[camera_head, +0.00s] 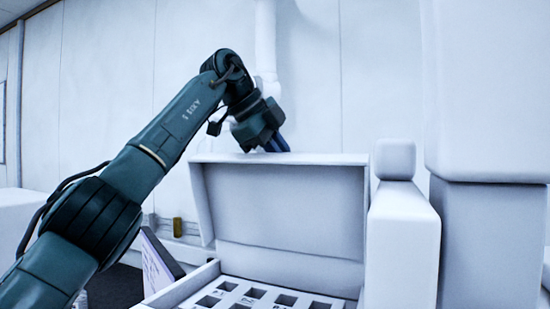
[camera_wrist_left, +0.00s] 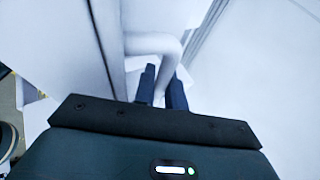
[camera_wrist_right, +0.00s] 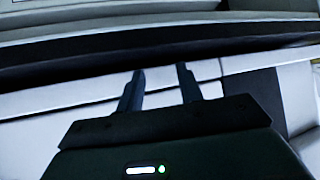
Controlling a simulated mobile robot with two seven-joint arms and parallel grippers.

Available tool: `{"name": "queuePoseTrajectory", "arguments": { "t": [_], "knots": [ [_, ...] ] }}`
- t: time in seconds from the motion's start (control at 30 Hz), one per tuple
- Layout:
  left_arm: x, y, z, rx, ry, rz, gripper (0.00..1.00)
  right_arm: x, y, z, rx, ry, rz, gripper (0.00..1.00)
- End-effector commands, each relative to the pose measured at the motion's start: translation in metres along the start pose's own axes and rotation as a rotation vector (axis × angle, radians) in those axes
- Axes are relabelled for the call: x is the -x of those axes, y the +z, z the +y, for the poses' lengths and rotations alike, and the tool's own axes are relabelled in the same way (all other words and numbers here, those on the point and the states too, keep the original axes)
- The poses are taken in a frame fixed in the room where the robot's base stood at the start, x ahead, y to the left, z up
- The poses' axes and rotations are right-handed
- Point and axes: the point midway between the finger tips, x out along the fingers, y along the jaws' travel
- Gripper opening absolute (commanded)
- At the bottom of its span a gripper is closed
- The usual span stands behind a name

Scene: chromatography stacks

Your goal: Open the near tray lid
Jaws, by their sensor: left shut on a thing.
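The near tray lid (camera_head: 285,205) is a white panel with side flanges. It stands raised, close to upright, at the back of the white tray (camera_head: 185,289), whose inside shows a grid of square dark holes. My left gripper (camera_head: 278,144) is at the lid's top edge, shut on it. In the left wrist view the left fingers (camera_wrist_left: 163,88) sit close together on a white edge. My right gripper is outside the head view. In the right wrist view its fingers (camera_wrist_right: 160,77) are apart, with nothing seen between them.
A white block-like housing (camera_head: 402,245) stands directly right of the tray, with a taller white column (camera_head: 490,100) beyond it. A dark-edged tilted panel (camera_head: 160,262) is left of the tray. A pale wall is behind. The right wrist view shows dark and white horizontal edges.

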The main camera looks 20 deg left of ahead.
Motion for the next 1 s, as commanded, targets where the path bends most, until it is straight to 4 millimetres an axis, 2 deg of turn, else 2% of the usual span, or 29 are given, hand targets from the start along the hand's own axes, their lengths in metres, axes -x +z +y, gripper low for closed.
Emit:
{"name": "queuePoseTrajectory", "arguments": {
  "t": [0.6, 0.63, 0.7, 1.0],
  "knots": [
    [0.0007, -0.0033, -0.0019, 0.008, 0.013, 0.0, 0.0, 0.0003, -0.0004, 0.0007, 0.0, 0.001, 0.0, 0.36],
    [0.0007, -0.0033, -0.0019, 0.008, 0.013, 0.0, 0.15, 0.0003, -0.0004, 0.0007, 0.0, 0.001, 0.0, 0.36],
    [0.0005, -0.0032, -0.0018, 0.008, 0.014, 0.0, 0.2, 0.0003, -0.0004, 0.0007, 0.0, 0.001, 0.0, 0.36],
    [0.0017, -0.0032, -0.0015, 0.008, 0.016, -0.001, 0.21, 0.0002, -0.0001, 0.0006, 0.0, 0.001, 0.0, 0.36]
  ]
}}
